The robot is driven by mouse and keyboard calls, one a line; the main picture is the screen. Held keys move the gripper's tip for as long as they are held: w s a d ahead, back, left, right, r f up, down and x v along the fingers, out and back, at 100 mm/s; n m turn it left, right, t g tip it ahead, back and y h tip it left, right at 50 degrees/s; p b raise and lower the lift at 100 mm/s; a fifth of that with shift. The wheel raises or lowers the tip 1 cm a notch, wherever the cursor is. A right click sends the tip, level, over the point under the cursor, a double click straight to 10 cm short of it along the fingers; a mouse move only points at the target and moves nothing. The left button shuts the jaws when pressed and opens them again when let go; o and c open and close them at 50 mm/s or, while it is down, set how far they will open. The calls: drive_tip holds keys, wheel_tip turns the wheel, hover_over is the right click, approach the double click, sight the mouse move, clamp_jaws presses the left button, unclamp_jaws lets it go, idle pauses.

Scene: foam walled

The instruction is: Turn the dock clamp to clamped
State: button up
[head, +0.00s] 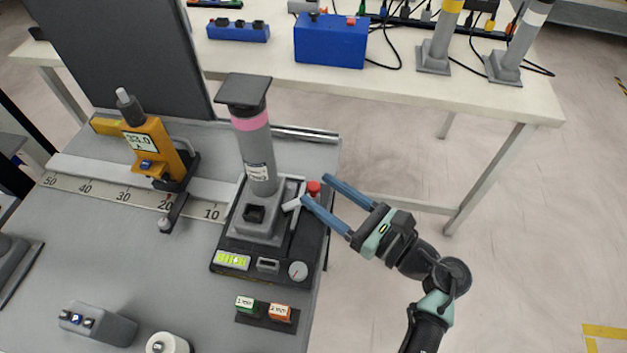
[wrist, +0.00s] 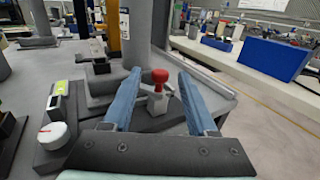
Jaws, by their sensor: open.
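The dock (head: 227,252) is a dark base on the grey bench, with a grey column (head: 258,160) with a pink band standing in it. The dock clamp has a red knob (head: 313,187) on a light grey lever, at the right side of the column's foot. In the wrist view the red knob (wrist: 160,76) stands above a small grey block (wrist: 158,102). My gripper (head: 316,189) is open, its two blue fingers pointing at the clamp. In the wrist view the knob appears between the fingertips (wrist: 159,73). I cannot tell whether either finger touches it.
A yellow gauge (head: 150,145) on a ruled rail stands left of the dock. Green and orange buttons (head: 265,312) lie in front. A white dial (head: 298,271) sits on the dock. A table (head: 420,90) with blue boxes stands behind. Open floor lies at right.

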drive_tip(key=shift+x, duration=1.45)
drive_tip(key=shift+c, duration=0.2)
clamp_jaws()
